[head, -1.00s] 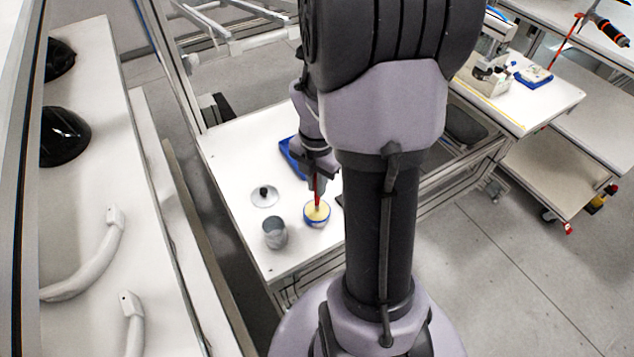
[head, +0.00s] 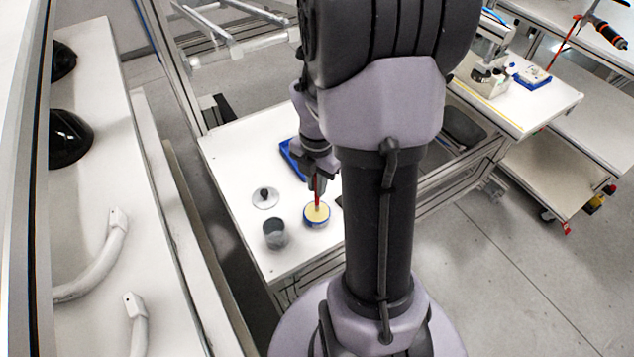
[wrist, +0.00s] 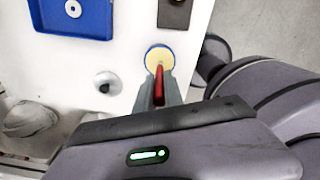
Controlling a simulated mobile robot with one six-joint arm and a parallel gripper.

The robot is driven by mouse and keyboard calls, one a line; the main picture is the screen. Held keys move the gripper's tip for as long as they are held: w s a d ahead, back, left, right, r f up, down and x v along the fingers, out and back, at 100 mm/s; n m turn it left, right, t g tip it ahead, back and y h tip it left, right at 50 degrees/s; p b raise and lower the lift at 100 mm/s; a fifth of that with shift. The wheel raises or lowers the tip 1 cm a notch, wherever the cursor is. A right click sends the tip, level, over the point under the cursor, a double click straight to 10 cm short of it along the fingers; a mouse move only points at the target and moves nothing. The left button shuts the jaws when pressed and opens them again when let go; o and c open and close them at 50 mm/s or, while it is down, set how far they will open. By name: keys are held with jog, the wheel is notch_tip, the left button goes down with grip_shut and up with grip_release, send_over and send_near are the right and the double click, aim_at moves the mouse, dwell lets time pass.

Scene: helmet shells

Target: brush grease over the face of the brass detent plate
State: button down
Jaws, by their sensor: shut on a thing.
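My gripper (head: 318,182) is shut on a red-handled brush (wrist: 159,86) and holds it nearly upright. The brush's lower end is at the pale yellow grease in a small blue-sided tin (head: 316,222); how deep it sits cannot be told. The tin's yellow face also shows in the wrist view (wrist: 152,54). I cannot make out a brass-coloured plate. A dark rectangular plate (wrist: 175,12) lies beyond the tin at the top of the wrist view, cut by the frame edge. My arm hides part of the table in the head view.
A round lid with a dark knob (head: 265,195) and a grey cup (head: 274,240) stand near the tin. A blue tray (head: 289,153) lies behind. Another blue tray (head: 536,84) is on the right table. White table (head: 232,160) is free on the left.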

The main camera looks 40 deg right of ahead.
notch_tip(320, 180, up, 6)
jog(key=p, duration=0.5)
jog(key=shift+r, duration=0.15)
